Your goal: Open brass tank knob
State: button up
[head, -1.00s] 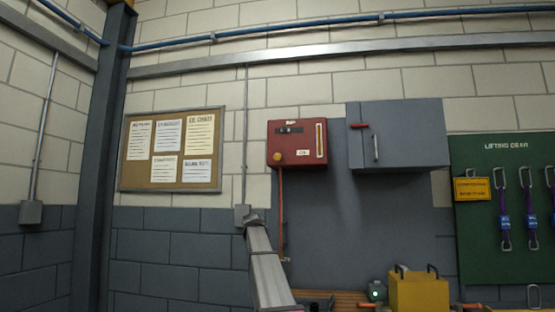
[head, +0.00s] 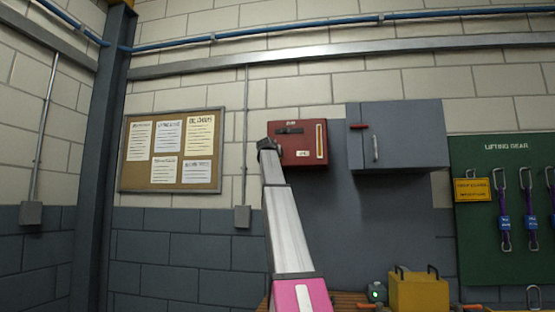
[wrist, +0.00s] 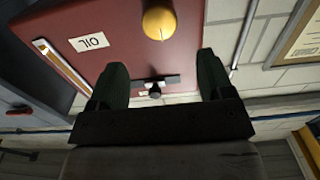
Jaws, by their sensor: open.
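The red oil tank (head: 312,160) is fixed to the wall in the head view, with a sight strip on its right side. Its red front (wrist: 105,30) fills much of the wrist view, with a white OIL label. The round brass knob (wrist: 160,22) shows at the top of the wrist view, beyond my fingertips and roughly in line with the gap. My gripper (wrist: 161,64) is open, its two dark fingers apart with nothing held. In the head view my gripper (head: 268,143) is at the tank's left edge and hides the knob.
A dark bar with a small fitting (wrist: 155,85) on the tank shows between my fingers. A grey cabinet (head: 398,135) with red and silver handles hangs right of the tank. A cork notice board (head: 171,188) is to the left. A yellow box (head: 418,293) stands below.

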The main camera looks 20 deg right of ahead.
jog(key=x, duration=1)
jog(key=shift+s, duration=0.1)
jog(key=c, duration=0.9)
